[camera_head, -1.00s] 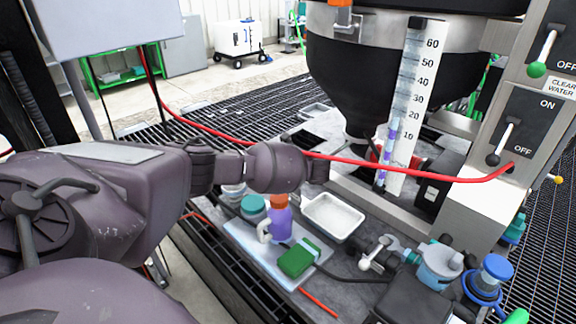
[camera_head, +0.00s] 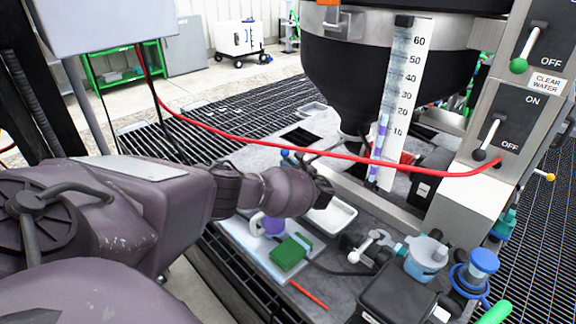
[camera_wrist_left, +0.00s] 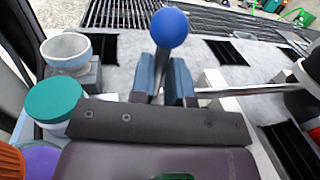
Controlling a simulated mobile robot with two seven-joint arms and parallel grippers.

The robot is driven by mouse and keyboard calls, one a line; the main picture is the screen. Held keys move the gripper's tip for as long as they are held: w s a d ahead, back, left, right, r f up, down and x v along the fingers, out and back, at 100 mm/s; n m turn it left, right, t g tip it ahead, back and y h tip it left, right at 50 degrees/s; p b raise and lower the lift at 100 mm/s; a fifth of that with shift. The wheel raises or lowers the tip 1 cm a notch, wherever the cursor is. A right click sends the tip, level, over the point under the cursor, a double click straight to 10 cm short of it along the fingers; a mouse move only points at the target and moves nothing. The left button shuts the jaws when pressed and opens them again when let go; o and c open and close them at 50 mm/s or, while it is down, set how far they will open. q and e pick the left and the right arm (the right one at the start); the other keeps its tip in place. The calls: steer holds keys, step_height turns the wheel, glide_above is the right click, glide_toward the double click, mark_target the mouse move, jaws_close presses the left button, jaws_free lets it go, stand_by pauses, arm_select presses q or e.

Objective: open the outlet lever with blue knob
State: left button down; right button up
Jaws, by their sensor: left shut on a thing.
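The blue knob (camera_wrist_left: 169,27) shows in the left wrist view, on top of a thin dark lever stem (camera_wrist_left: 159,85). My left gripper (camera_wrist_left: 165,78) is shut on the lever stem just below the knob, with one blue-grey finger on each side. In the head view, my left gripper (camera_head: 318,190) is over the back of the work surface, beside the white tray. Its fingers are mostly hidden there, and a small blue spot shows behind the wrist. My right gripper is not in view.
A red hose (camera_head: 300,155) crosses behind my left wrist to the panel. A black hopper (camera_head: 350,75) and scale (camera_head: 402,100) stand behind.

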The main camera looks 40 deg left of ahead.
arm_select(q)
steer(key=c, duration=1.1)
jaws_free()
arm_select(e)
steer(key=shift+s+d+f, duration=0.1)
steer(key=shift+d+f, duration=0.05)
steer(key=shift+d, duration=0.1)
arm_select(q)
steer(key=p+v, duration=0.2)
steer(key=v, duration=0.9)
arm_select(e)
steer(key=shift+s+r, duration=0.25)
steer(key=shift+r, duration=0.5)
arm_select(q)
steer(key=shift+f, duration=0.1)
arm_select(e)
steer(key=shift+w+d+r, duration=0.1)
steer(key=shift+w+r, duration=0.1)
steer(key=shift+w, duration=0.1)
